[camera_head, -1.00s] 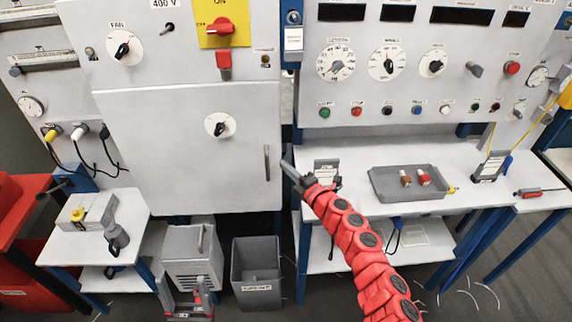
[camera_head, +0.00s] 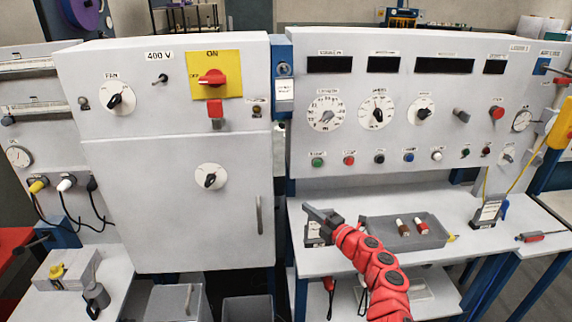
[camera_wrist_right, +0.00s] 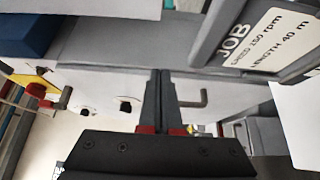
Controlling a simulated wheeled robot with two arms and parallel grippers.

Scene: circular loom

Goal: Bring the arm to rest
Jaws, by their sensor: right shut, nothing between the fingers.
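My right arm (camera_head: 372,270) is red and segmented and reaches up from the bottom of the head view. Its dark right gripper (camera_head: 312,212) is in front of the bench's left end, right of the grey cabinet door's handle (camera_head: 259,214). In the right wrist view the two fingers (camera_wrist_right: 160,78) are together, with nothing between them. A job card on a dark stand (camera_wrist_right: 232,48) shows close by in that view; the arm and gripper partly cover the stand in the head view. My left gripper is not in view.
A grey tray (camera_head: 436,238) with two small spools lies on the bench, just right of my gripper. A control panel with dials (camera_head: 400,150) rises behind it. Another stand (camera_head: 487,214) and a red-handled tool (camera_head: 543,235) are farther right. A small table (camera_head: 112,272) is at lower left.

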